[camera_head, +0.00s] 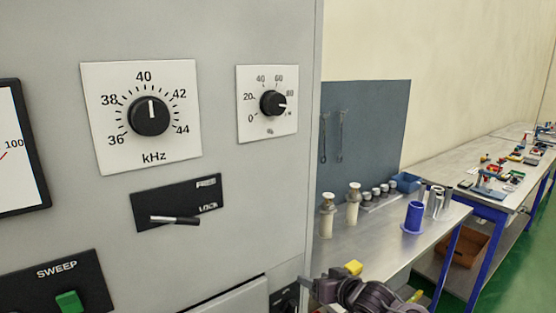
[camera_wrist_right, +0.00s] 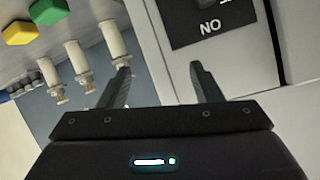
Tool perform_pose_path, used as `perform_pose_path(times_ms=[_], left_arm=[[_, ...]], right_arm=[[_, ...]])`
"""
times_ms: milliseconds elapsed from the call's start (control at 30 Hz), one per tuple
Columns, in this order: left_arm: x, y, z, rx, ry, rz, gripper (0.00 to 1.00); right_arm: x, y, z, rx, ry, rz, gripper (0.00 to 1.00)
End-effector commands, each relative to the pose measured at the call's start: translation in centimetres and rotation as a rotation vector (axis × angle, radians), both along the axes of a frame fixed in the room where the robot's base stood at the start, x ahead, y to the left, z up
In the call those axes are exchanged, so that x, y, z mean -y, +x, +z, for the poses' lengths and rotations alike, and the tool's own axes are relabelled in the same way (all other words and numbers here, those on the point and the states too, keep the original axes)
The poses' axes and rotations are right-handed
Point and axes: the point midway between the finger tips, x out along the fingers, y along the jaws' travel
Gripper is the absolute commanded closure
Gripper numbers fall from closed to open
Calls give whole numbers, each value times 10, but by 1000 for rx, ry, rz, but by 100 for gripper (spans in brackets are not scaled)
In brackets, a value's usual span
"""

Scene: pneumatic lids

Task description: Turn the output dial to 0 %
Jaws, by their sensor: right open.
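The output dial (camera_head: 273,103) is a black round knob on a white plate marked from 0 upward in steps of 20, with a % sign. It is at the upper right of the grey cabinet front. Its white pointer line points right, a little past the 80 mark. My right gripper (camera_wrist_right: 160,68) is open and empty in the right wrist view, its two dark fingers apart. In the head view my right arm shows at the bottom, below and to the right of the dial, well away from it. My left gripper is not in view.
A larger kHz dial (camera_head: 149,115) is left of the output dial, with a lever panel (camera_head: 177,203) below it. A green SWEEP switch (camera_head: 69,302) is lower left. Right of the cabinet stands a metal workbench (camera_head: 385,243) with bottles and a blue cylinder (camera_head: 414,216).

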Motion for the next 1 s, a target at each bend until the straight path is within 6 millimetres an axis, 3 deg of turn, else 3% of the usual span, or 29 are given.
perform_pose_path(times_ms=[33, 200, 300, 400, 500, 633, 1000], left_arm=[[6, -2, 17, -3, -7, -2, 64], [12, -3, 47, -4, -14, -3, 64], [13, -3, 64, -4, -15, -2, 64], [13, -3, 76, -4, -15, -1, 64], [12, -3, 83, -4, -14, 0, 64], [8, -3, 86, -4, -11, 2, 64], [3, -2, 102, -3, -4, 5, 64]], right_arm=[[-7, 3, 67, 64, 1, 21, 41], [-30, -20, 240, 244, -1, 88, 41], [-41, -48, 327, 348, -20, 119, 41], [-49, -79, 391, 435, -41, 139, 41], [-54, -102, 427, 493, -58, 147, 41], [-58, -112, 444, 522, -66, 152, 41], [-90, -69, 446, 521, -65, 152, 41]])
